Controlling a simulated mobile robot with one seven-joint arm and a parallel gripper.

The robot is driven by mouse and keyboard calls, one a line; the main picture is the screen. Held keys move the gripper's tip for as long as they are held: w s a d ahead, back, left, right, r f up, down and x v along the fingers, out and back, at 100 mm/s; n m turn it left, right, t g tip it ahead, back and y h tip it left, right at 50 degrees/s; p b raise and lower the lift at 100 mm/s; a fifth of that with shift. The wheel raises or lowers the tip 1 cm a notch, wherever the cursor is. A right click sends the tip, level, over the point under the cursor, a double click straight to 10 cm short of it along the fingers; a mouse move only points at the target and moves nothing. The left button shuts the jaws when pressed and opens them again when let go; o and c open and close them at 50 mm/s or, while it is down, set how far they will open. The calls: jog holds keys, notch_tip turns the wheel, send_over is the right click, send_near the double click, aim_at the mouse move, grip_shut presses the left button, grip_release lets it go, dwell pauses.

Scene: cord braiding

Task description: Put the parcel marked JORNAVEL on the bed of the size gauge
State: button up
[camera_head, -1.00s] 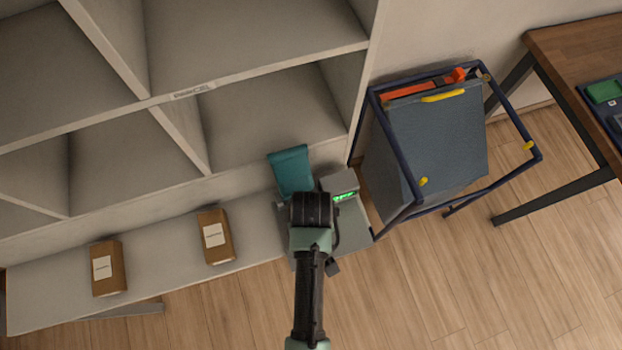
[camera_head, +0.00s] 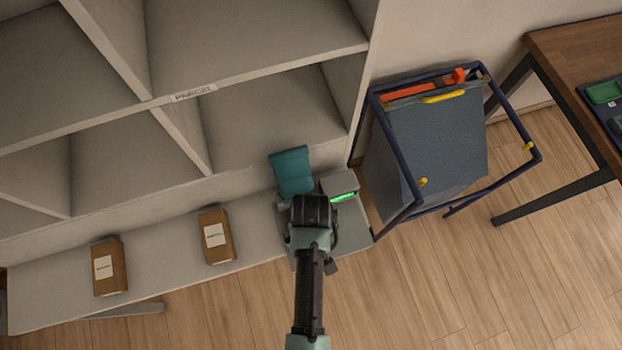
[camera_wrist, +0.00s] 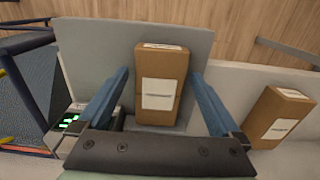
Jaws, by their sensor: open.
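A brown parcel (camera_wrist: 161,62) with a white label stands on a flat grey bed (camera_wrist: 95,45) in the wrist view. My gripper (camera_wrist: 160,76) is open, its two blue fingers on either side of the parcel, with visible gaps. The label print is too small to read. Beside the bed is a grey housing with a lit green display (camera_wrist: 72,122). In the head view this device (camera_head: 343,182), perhaps the size gauge, sits at the right end of the low shelf. My gripper (camera_head: 312,212) is over it and hides the parcel there.
Two more labelled brown parcels (camera_head: 217,235) (camera_head: 109,267) stand apart on the low shelf (camera_head: 165,250). A teal object (camera_head: 291,172) is behind my gripper. A blue-framed grey bin (camera_head: 430,145) is close on the right. Empty cubbies (camera_head: 265,115) rise behind.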

notch_tip(320, 180, up, 12)
dwell(0.5)
dwell(0.5)
